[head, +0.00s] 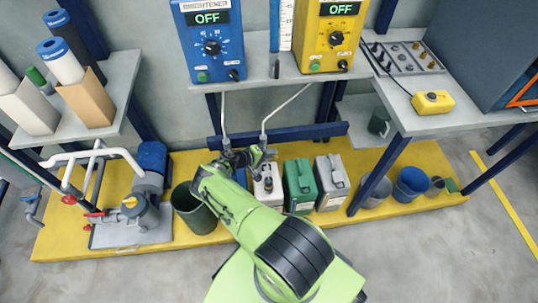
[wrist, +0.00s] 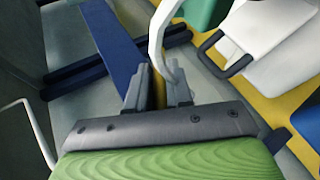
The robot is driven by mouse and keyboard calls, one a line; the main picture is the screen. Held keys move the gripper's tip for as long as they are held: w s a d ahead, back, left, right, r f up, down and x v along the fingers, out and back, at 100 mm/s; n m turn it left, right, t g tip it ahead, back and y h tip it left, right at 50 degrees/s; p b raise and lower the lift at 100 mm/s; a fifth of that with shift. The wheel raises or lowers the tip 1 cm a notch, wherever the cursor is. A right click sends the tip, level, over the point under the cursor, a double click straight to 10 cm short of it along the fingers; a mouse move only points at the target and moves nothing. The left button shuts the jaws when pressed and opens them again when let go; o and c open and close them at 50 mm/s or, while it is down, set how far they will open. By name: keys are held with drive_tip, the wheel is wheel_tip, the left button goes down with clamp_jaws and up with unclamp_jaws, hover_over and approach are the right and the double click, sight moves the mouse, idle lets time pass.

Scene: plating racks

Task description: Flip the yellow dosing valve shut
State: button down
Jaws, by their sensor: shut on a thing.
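The yellow dosing box (head: 331,35) stands on the upper shelf, its display reading OFF. A pale hose (head: 288,104) runs from it down to a small grey fitting (head: 263,138), which looks like its dosing valve. My gripper (head: 256,155) is at that fitting, above the white canister (head: 267,187). In the wrist view my gripper (wrist: 158,88) has its two grey fingers close together, and the hose (wrist: 157,38) curves down to the right finger. The fingers hide most of what they grip, so the valve's lever position cannot be made out.
The blue dosing box (head: 210,42), also OFF, has its own hose just left of my gripper. Green (head: 299,185) and grey (head: 332,181) canisters stand close right on the yellow platform (head: 220,245). A blue rail (head: 290,134) runs behind. A dark green bucket (head: 192,208) stands left.

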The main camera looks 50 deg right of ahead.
drive_tip(key=shift+h, duration=0.3)
idle(0.4)
drive_tip(key=c, duration=1.1)
unclamp_jaws()
drive_tip(key=shift+a+r, duration=0.1)
drive_tip(key=p+v, duration=0.2)
drive_tip(key=v, duration=1.3)
drive_tip(key=shift+w+a+p, duration=0.25)
drive_tip(key=shift+p, duration=0.15)
